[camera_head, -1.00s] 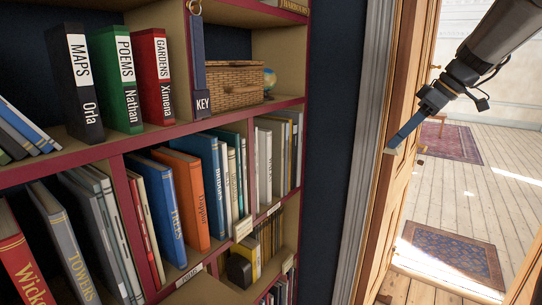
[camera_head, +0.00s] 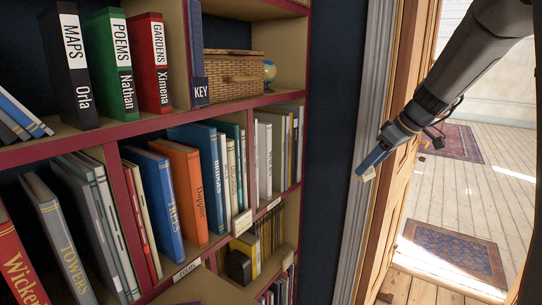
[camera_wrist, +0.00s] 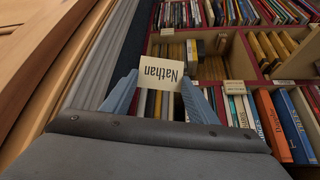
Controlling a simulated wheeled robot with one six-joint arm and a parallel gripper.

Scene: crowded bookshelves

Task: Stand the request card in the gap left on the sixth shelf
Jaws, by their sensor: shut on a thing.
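My gripper (camera_head: 375,159) is shut on the request card, a small cream card (camera_wrist: 161,74) reading "Nathan", upside down in the wrist view. The card (camera_head: 369,174) shows as a small pale patch at the fingertips in the head view. My gripper is in the air right of the bookcase, before the door frame, apart from the shelves. Shelf labels (camera_head: 187,269) sit on the shelf edges. I cannot tell which shelf is the sixth or make out its gap for sure.
A green "POEMS Nathan" binder (camera_head: 113,62) stands between the "MAPS" binder (camera_head: 69,66) and the "GARDENS" binder (camera_head: 151,62). A wicker basket (camera_head: 233,76) is to the right. Books crowd the lower shelves. The wooden door frame (camera_head: 382,215) is close to my gripper.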

